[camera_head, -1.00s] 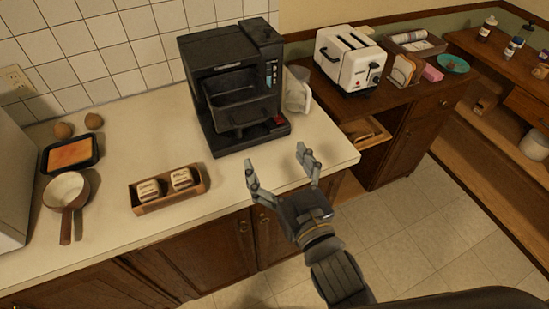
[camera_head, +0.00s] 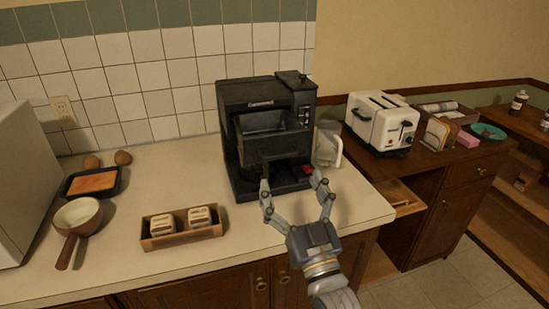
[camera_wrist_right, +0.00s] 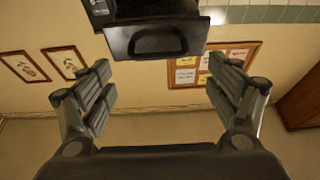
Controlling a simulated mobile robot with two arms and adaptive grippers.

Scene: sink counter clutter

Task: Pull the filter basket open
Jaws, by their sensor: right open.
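The black coffee machine (camera_head: 265,110) stands on the counter. Its filter basket (camera_head: 274,145) is the black drawer-like part in its front, and the basket's front with its handle recess also shows at the top of the right wrist view (camera_wrist_right: 156,42). My right gripper (camera_head: 295,184) is open and empty just in front of the machine, below the basket front in the head view. Its two fingers stand apart in the right wrist view (camera_wrist_right: 165,85), with the basket front beyond and between them, apart from both. My left gripper is not in view.
A glass jug (camera_head: 327,145) stands right of the machine, near a white toaster (camera_head: 381,123) on the wooden cabinet. A wooden box (camera_head: 183,232) with two packets, a saucepan (camera_head: 77,216) and a tray (camera_head: 93,182) lie left. The counter between box and machine is clear.

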